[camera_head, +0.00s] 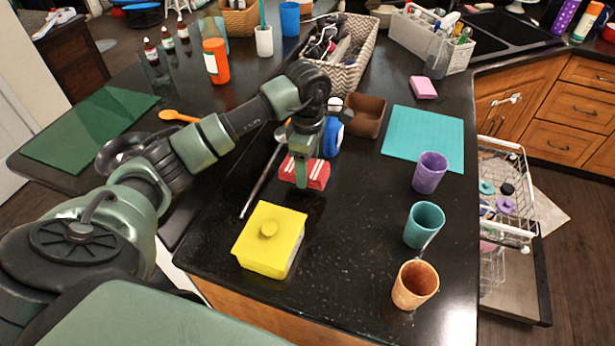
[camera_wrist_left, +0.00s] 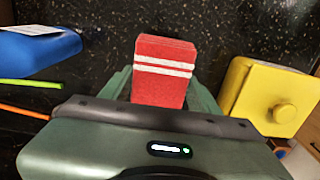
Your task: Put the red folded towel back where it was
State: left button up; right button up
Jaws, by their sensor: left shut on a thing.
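The red folded towel (camera_head: 317,174) has white stripes and is at my left gripper (camera_head: 303,170), over the black counter behind the yellow lidded box. The towel also shows in the left wrist view (camera_wrist_left: 165,70), between the two green fingers of the left gripper (camera_wrist_left: 163,90). The left gripper is shut on it. I cannot tell whether the towel touches the counter. My right gripper is not in view.
A yellow box (camera_head: 268,245) stands in front of the towel, and a blue item (camera_head: 333,135) is just behind it. A teal mat (camera_head: 423,138) and purple (camera_head: 430,172), teal (camera_head: 424,224) and orange (camera_head: 414,285) cups are at right. Counter between box and cups is clear.

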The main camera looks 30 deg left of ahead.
aim_at(308, 190)
pick_arm(q)
jog(key=shift+d+f, duration=0.1)
jog(key=shift+f, duration=0.45)
notch_tip(308, 190, down, 4)
jog(key=shift+f+p, duration=0.15)
jog(key=shift+p, duration=0.45)
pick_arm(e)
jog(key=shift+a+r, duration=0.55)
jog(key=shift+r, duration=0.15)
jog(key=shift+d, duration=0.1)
pick_arm(q)
jog(key=shift+f, duration=0.15)
jog(key=o, duration=1.2)
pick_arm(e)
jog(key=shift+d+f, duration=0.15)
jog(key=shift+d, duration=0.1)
